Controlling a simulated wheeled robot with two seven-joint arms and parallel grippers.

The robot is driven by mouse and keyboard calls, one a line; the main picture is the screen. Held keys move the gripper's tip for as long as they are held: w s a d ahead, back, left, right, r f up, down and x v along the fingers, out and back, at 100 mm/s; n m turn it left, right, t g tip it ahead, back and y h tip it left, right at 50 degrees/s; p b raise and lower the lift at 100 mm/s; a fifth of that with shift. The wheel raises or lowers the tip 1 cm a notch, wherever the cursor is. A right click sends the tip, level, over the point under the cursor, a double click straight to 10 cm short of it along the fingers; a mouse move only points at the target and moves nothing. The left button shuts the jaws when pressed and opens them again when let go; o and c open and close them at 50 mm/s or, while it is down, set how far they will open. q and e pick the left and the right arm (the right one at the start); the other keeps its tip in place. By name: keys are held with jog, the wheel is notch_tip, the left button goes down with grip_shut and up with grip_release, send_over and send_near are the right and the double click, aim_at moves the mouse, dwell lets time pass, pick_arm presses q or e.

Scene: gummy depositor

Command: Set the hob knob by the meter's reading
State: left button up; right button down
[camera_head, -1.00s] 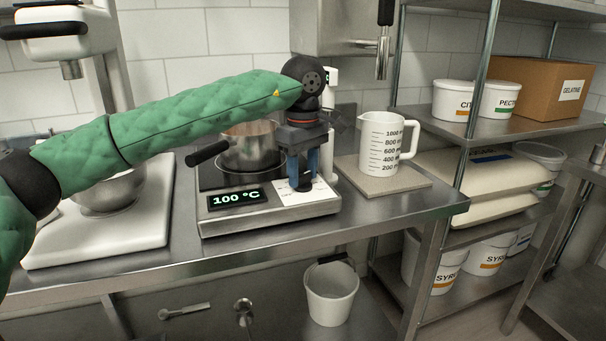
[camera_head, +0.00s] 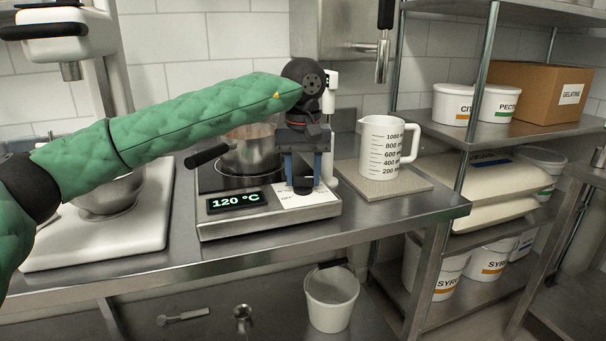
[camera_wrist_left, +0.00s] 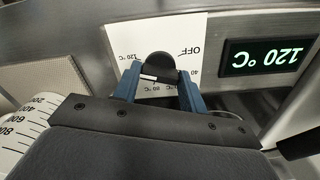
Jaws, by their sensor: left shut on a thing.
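The hob (camera_head: 270,222) stands on the steel bench with its green display (camera_head: 236,200) reading 120 °C. Its black knob (camera_head: 303,186) sits on a white label plate at the front right. In the left wrist view the knob (camera_wrist_left: 158,66) shows a white mark, with OFF, 40, 80 °C and 120 °C printed around it. My left gripper (camera_head: 303,174) points down from above and is shut on the knob, a blue finger on each side. A white upright device (camera_head: 331,84), perhaps the meter, stands behind my gripper, partly hidden; its reading is not legible. My right gripper is out of view.
A steel pot (camera_head: 252,150) with a black handle sits on the hob, partly behind my left arm. A measuring jug (camera_head: 382,150) stands on a board to the right. A mixer (camera_head: 95,225) is at the left. A white bucket (camera_head: 331,300) is below the bench.

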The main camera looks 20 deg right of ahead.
pick_arm(q)
jog(key=shift+w+r+m, duration=0.1)
jog(key=shift+m, duration=0.3)
jog(key=o, duration=1)
